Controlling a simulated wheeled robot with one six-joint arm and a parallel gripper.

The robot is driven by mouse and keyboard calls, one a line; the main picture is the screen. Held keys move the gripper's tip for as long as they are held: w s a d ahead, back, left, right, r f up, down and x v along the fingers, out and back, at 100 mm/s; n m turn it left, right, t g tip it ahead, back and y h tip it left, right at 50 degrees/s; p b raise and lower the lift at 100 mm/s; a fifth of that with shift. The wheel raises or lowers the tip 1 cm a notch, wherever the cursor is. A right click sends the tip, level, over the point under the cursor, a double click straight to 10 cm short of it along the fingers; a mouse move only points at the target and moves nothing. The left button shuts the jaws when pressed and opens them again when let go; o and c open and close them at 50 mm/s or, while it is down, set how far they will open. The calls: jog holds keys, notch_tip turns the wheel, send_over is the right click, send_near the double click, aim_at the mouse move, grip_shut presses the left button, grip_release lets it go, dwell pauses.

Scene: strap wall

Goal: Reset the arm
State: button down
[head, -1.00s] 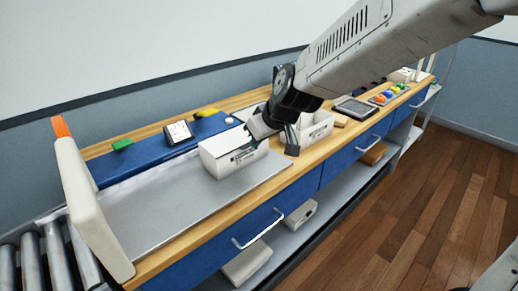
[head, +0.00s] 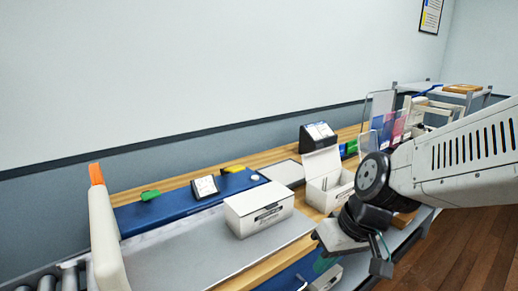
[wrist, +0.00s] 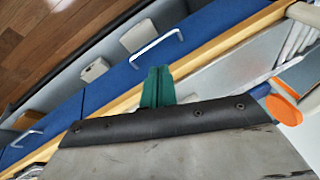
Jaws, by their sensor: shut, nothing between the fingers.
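My gripper (head: 325,263) is at the end of my arm at the lower right of the head view. It hangs in front of the workbench's front edge, its green fingers pointing down. In the wrist view the green fingers (wrist: 156,88) are together with nothing between them. A closed white box (head: 258,208) sits on the grey bench surface to the left of the gripper. An open white box (head: 328,190) stands behind the gripper, partly hidden by my arm.
A blue strip with a small display (head: 205,187), a green piece (head: 150,195) and a yellow piece (head: 233,169) lies along the back. An orange-tipped white post (head: 104,235) stands at the left. Clear acrylic panels (head: 378,115) stand at the far right. Floor is open at right.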

jog(key=s+d+r+m+h, duration=0.3)
jog(key=s+d+r, duration=0.5)
jog(key=s+d, duration=0.4)
jog(key=shift+s+d+m+h, duration=0.25)
jog(key=shift+d+m+h, duration=0.15)
jog(key=shift+d, duration=0.15)
